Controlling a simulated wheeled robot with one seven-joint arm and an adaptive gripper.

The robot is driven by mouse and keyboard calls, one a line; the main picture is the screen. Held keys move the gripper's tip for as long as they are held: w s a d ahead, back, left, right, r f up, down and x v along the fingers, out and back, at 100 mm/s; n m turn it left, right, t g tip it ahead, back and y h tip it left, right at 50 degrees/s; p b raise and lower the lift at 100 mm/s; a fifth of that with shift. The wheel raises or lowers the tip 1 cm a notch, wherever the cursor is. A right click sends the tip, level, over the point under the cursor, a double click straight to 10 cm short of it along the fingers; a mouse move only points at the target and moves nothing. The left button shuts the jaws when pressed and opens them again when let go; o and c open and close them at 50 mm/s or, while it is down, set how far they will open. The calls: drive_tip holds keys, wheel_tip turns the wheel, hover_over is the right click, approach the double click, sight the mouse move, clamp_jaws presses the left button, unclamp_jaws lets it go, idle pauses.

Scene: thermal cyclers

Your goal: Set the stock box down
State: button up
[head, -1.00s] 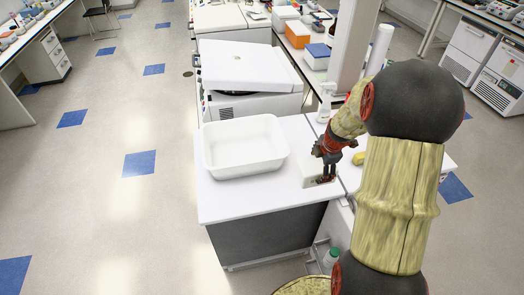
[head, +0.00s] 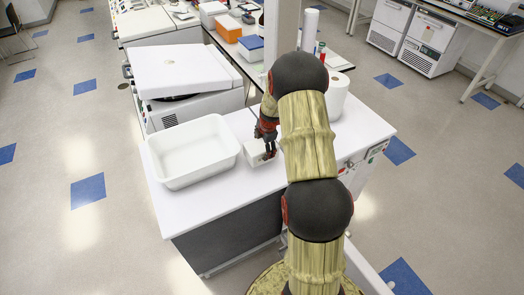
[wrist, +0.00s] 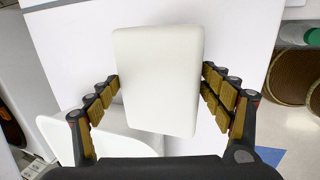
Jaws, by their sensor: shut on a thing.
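The stock box is a plain white block with rounded edges (head: 259,154). It is at the right of a white tray, over the white bench top (head: 215,199). In the wrist view, the box (wrist: 158,80) lies between the two fingers, slightly tilted. My gripper (head: 267,146) is shut on it; its padded fingers flank the box in the wrist view (wrist: 160,92). I cannot tell whether the box's underside touches the bench. My arm hides part of the bench to the right of the box.
The empty white tray (head: 192,152) stands close to the left of the box. A white lidded machine (head: 180,72) is behind it. The bench front strip before the box is clear.

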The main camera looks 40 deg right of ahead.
drive_tip(key=shift+w+d+f, duration=0.25)
drive_tip(key=shift+w+f, duration=0.2)
drive_tip(key=shift+f, duration=1.6)
drive_tip(key=shift+f, duration=0.15)
drive_tip(key=o, duration=2)
